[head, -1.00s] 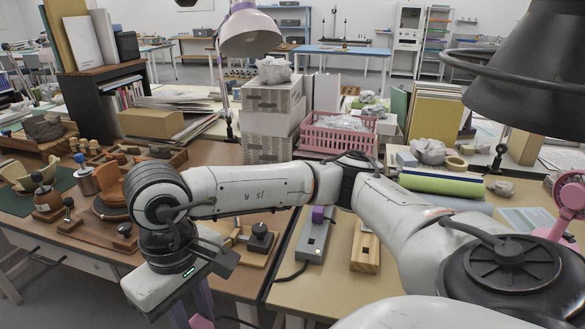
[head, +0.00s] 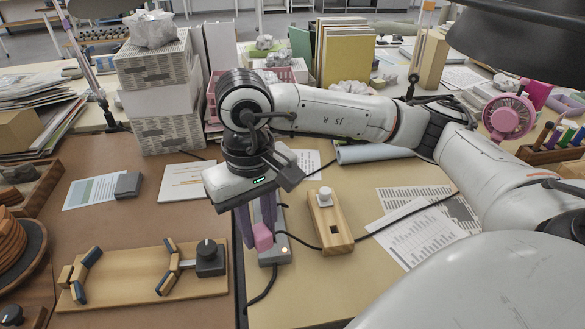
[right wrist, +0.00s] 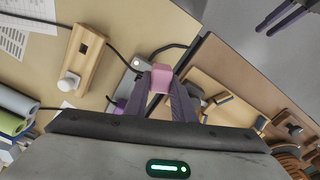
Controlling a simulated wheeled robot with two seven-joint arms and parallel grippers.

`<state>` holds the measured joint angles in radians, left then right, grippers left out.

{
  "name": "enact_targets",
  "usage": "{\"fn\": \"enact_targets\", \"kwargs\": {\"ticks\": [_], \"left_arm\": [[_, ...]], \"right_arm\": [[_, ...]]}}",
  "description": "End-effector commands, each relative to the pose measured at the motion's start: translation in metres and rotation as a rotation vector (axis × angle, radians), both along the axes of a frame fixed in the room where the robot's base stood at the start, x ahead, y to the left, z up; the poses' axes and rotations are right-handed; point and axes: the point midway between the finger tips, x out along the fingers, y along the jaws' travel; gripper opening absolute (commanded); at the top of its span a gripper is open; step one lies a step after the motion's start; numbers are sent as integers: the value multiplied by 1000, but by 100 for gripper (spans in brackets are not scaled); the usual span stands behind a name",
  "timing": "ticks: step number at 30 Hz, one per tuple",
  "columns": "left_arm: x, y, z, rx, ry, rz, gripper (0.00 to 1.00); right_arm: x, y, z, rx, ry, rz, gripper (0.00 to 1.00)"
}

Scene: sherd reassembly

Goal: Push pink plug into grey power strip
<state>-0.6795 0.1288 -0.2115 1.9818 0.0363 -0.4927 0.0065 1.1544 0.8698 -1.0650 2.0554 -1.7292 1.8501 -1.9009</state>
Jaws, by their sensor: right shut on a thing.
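The pink plug (head: 263,237) is held between the purple fingers of my right gripper (head: 258,228), which is shut on it. In the right wrist view the pink plug (right wrist: 161,79) shows between the fingertips. The grey power strip (head: 274,255) lies on the table under and behind the gripper, largely hidden by it. Its lit end shows. The plug appears over the strip; I cannot tell whether they touch. A purple plug (right wrist: 119,106) shows partly beside the gripper in the right wrist view. My left gripper (right wrist: 264,29) shows at the top right there, with fingers apart.
A wooden block (head: 328,222) with a white plug (head: 326,195) stands right of the strip. Black cables run around both. A wooden board (head: 130,270) with small blocks and a black knob lies at left. Papers (head: 420,235) lie at right.

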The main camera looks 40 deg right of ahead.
Motion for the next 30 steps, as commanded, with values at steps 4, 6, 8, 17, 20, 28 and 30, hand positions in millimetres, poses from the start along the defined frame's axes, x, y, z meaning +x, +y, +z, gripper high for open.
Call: {"fn": "enact_targets", "kwargs": {"ticks": [4,6,8,17,20,28,30], "left_arm": [[-1,0,-1,-1,3,0,31],[-2,0,-2,-1,5,0,31],[-4,0,-3,0,8,0,31],[-7,-1,-13,2,19,-2,31],[-6,-1,-17,3,18,-4,31],[0,-4,-25,-7,-3,-5,31],[0,-5,-29,-11,-2,-4,31]], "right_arm": [[28,-31,9,0,-1,-255,1],[36,-42,11,0,-1,-345,1],[40,-48,12,1,0,-389,1],[40,-50,-2,2,1,-408,1],[39,-50,-12,1,2,-407,1],[40,-50,-40,1,0,-406,1],[40,-50,-46,2,-1,-405,1]]}}
